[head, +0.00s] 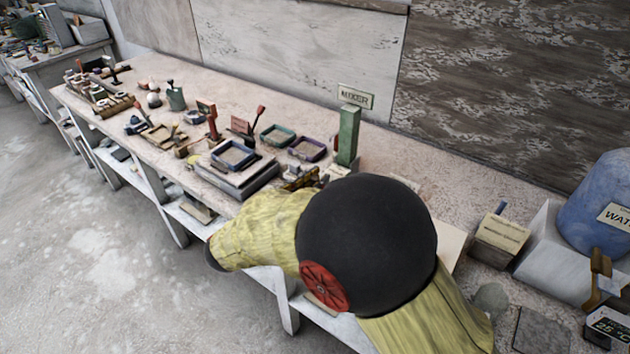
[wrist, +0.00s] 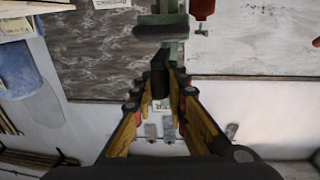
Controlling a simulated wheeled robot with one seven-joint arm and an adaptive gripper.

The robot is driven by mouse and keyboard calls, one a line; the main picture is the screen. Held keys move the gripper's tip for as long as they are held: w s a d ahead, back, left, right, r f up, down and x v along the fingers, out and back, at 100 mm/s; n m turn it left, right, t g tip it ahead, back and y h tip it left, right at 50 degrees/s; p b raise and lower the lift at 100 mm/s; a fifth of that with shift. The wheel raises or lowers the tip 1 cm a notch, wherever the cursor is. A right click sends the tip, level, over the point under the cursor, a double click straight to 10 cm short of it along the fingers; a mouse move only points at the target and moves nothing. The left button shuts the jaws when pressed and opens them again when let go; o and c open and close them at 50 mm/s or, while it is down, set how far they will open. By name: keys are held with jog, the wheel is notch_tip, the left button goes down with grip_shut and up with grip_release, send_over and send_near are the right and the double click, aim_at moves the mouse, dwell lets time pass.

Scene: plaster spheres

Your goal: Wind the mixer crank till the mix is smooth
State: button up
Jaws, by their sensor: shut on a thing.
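The mixer shows in the head view as a green upright post (head: 348,136) with a MIXER sign (head: 356,97) above it. My gripper (head: 303,180) is beside the foot of the post, partly hidden behind my own arm. In the wrist view my gripper (wrist: 160,88) is shut on a dark upright piece, the crank handle (wrist: 160,68). The green mixer post also shows in the wrist view (wrist: 172,50), beyond the fingertips. The crank's arm cannot be made out clearly. The mix is hidden, so its smoothness cannot be told.
Blue, green and purple trays (head: 307,149) stand left of the mixer. Small tools and pots fill the bench's far end. A blue water container (head: 597,205) and a small box (head: 500,236) stand at the right. The wall (head: 300,50) rises close behind the bench.

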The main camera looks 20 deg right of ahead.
jog(key=shift+s+r+t+p, duration=0.1)
jog(key=shift+t+p, duration=0.2)
jog(key=shift+p, duration=0.05)
grip_shut()
jog(key=n+t+y+p, duration=0.1)
jog(key=s+d+n+t+y+p, duration=0.1)
jog(key=p, duration=0.1)
jog(key=shift+r+n+t, duration=0.1)
jog(key=shift+n+t, duration=0.3)
jog(key=w+d+n+g+y+p, duration=0.1)
jog(key=d+n+y, duration=0.3)
jog(key=n+y, duration=0.6)
jog(key=w+d+n+g+y+p, duration=0.2)
jog(key=n+y, duration=0.9)
jog(key=y, duration=0.8)
jog(key=shift+d+g+p, duration=0.4)
jog(key=shift+d+p, duration=0.25)
jog(key=shift+d, duration=0.55)
jog(key=shift+n, duration=0.3)
jog(key=o, duration=0.8)
grip_release()
jog(key=shift+f, duration=0.2)
